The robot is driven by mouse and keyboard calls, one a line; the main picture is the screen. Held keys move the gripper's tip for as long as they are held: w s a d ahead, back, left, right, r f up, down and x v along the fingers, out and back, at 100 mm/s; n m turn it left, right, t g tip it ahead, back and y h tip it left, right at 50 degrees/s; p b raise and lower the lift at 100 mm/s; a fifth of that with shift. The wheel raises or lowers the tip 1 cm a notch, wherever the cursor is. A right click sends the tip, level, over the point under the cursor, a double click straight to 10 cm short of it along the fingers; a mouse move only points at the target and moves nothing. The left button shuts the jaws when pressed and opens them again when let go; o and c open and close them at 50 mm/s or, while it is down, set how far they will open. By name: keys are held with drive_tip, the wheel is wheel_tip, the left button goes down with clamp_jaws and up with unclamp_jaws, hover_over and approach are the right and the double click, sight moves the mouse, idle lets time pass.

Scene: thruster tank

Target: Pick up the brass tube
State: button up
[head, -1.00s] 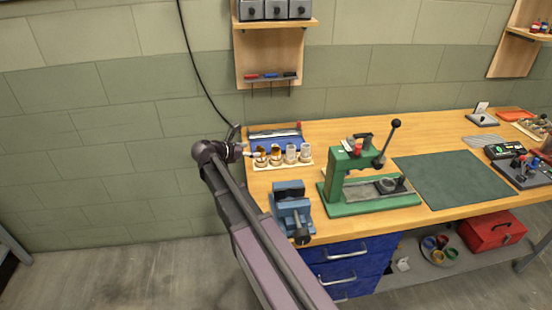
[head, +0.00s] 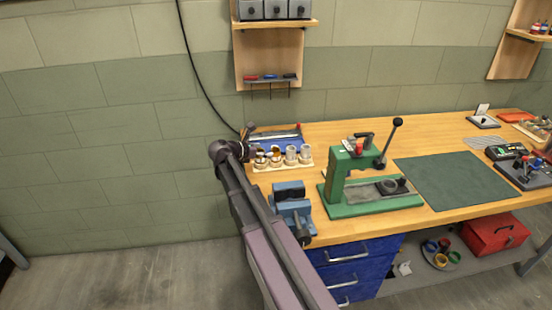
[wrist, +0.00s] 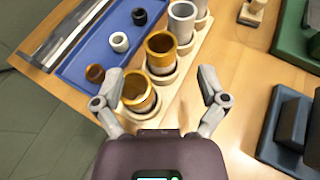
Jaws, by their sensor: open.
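Two brass tubes stand upright in a pale wooden rack on the bench, the nearer one (wrist: 139,92) and a farther one (wrist: 161,50) in the wrist view. Two silver tubes stand beyond them in the same row (wrist: 183,22). My gripper (wrist: 160,78) is open and empty above the rack's near end. Its left finger is close beside the nearer brass tube, and its right finger is out over bare wood. Whether the left finger touches the tube I cannot tell.
A blue tray (wrist: 75,68) with brown, white and black rings lies left of the rack in the wrist view. A blue vise (head: 290,205) and a green press (head: 350,180) stand to the right in the head view. A dark green mat (head: 453,180) lies farther right.

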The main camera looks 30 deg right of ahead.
sight(279, 149)
drive_tip(key=shift+b+x, duration=0.75)
drive_tip(key=shift+x, duration=1.6)
drive_tip(key=shift+s, duration=0.1)
clamp_jaws()
drive_tip(key=shift+r, duration=0.2)
wheel_tip(279, 149, up, 10)
drive_tip(key=p, duration=1)
drive_tip(key=shift+f, duration=0.15)
drive_tip(key=shift+s, duration=0.1)
